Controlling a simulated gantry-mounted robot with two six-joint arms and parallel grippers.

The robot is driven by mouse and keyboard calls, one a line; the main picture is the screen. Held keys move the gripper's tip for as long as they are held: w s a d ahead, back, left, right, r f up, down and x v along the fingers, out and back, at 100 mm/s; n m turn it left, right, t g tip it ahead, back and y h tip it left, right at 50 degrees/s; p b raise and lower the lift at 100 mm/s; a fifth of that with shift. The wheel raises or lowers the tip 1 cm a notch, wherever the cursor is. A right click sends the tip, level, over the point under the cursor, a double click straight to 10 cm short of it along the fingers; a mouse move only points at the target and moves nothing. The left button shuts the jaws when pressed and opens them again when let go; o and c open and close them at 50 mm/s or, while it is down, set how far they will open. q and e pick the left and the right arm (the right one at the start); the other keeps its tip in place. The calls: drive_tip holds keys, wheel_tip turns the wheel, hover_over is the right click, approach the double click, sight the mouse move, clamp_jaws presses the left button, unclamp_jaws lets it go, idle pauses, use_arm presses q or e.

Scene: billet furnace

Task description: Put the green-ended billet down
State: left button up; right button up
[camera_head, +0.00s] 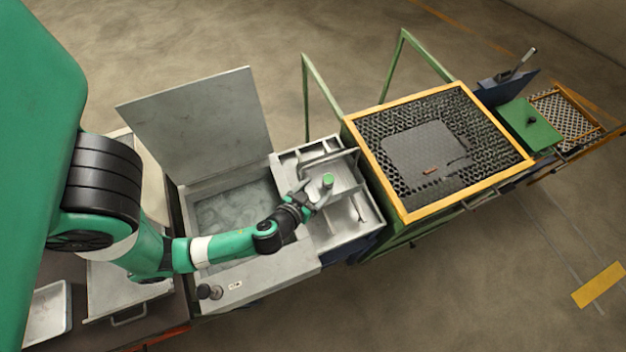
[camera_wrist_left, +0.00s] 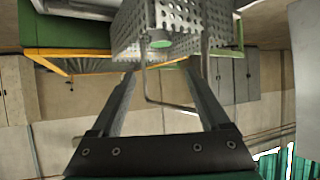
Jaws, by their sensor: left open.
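The green-ended billet (camera_head: 327,181) shows its round green end in the head view, above the light metal tray (camera_head: 362,222) to the right of the water-filled basin. My left gripper (camera_head: 316,190) is open right beside the billet. In the left wrist view the green end (camera_wrist_left: 160,43) shows just beyond and between the tips of my open left gripper (camera_wrist_left: 162,66). Most of the billet's body is hidden, so I cannot tell exactly how it is supported or whether a finger touches it. My right gripper is not in view.
The basin (camera_head: 232,208) has a raised grey lid (camera_head: 198,120) behind it. Bars and dividers rise from the tray. To the right is a yellow-framed perforated table (camera_head: 522,164) with a small reddish piece (camera_head: 430,171). A green plate (camera_head: 530,125) lies farther right.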

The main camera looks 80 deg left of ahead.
use_arm(q)
drive_tip(key=shift+v, duration=0.9)
drive_tip(key=w+d+r+m+t+h, duration=0.1)
drive_tip(key=w+d+r+t, duration=0.2)
drive_tip(key=w+r, duration=0.65)
drive_tip(key=w+d+r+t+h, duration=0.1)
drive_tip(key=w+d+r+t, duration=0.15)
drive_tip(key=w+r, duration=0.65)
drive_tip(key=w+d+r+m+t+h, duration=0.1)
drive_tip(key=w+d+r+t, duration=0.25)
drive_tip(key=r, duration=1.05)
drive_tip(key=s+d+r+m+t+h, duration=0.2)
drive_tip(key=r+t, duration=0.1)
drive_tip(key=r, duration=0.8)
drive_tip(key=s+d+r+m+t+h, duration=0.2)
drive_tip(key=s+r+m+t+h, duration=0.1)
drive_tip(key=r, duration=0.8)
drive_tip(key=s+d+r+m+t+h, duration=0.2)
drive_tip(key=s+r+t, duration=0.1)
drive_tip(key=r, duration=0.8)
drive_tip(key=shift+s+d+m+t+h, duration=0.3)
drive_tip(key=shift+d+m+t, duration=0.1)
drive_tip(key=shift+t, duration=0.1)
drive_tip(key=shift+w+r, duration=0.1)
drive_tip(key=shift+r, duration=0.1)
